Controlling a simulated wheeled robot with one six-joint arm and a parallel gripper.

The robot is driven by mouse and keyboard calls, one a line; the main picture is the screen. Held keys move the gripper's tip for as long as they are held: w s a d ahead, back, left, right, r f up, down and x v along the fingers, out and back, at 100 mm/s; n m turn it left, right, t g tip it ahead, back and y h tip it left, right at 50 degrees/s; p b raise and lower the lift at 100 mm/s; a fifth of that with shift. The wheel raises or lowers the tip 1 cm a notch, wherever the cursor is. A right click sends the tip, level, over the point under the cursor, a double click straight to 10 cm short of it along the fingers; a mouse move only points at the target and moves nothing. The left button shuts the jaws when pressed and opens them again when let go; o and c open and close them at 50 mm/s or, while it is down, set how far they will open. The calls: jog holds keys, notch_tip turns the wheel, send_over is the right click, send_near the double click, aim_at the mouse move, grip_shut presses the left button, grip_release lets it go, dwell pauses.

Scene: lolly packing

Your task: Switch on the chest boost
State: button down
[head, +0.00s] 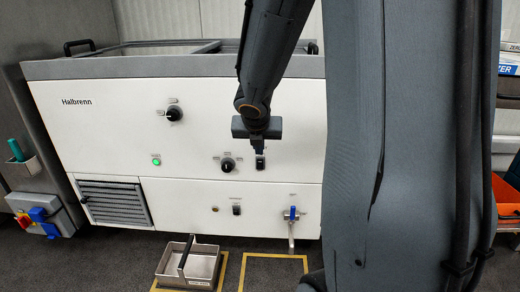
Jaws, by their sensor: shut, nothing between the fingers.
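The white chest (110,125) marked "Halbrenn" fills the middle of the head view. A black rocker switch (260,163) sits on its front panel, right of a dark knob (228,164). A second dark switch (236,208) sits on the lower panel. Their labels are too small to read, so I cannot tell which is the boost. My gripper (258,152) points down with its fingers shut and empty, right over the top of the upper switch. I cannot tell whether it touches. A green lamp (156,161) glows left of the knob.
Another knob (174,114) is higher on the panel. A blue-handled drain tap (291,214) is low right. A metal tray (188,264) with a handle stands on the floor beside an empty yellow-outlined square (273,256). An orange bin (506,198) is far right.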

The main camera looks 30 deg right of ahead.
jog(key=shift+s+a+r+p, duration=0.15)
jog(key=shift+r+p, duration=0.3)
jog(key=shift+r, duration=0.25)
jog(key=shift+s+a+r+p, duration=0.1)
jog(key=shift+r+p, duration=0.3)
jog(key=shift+r, duration=0.25)
jog(key=s+a+f+m+g+y, duration=0.1)
jog(key=s+a+m, duration=0.25)
jog(key=a, duration=0.45)
jog(key=s+a+f+m+y, duration=0.1)
jog(key=s+a+m, duration=0.25)
jog(key=a, duration=0.45)
jog(key=s+a+f+m+g+y, duration=0.1)
jog(key=s+a+m, duration=0.2)
jog(key=a+m, duration=0.35)
jog(key=s+a+f+m+g+y, duration=0.2)
jog(key=s+a+m+g, duration=0.2)
jog(key=s+a+m, duration=0.9)
jog(key=s+d+r+m+p, duration=0.1)
jog(key=s+d+r+p, duration=0.1)
jog(key=d+r+p, duration=0.4)
jog(key=s+d+r+m+p, duration=0.1)
jog(key=d+r+p, duration=0.5)
jog(key=r+p, duration=0.6)
jog(key=s+d+r+m+h+p, duration=0.1)
jog(key=s+d+r+p, duration=0.2)
jog(key=d+r+p, duration=0.3)
notch_tip(320, 180, up, 3)
jog(key=p, duration=0.5)
jog(key=shift+d+r, duration=0.2)
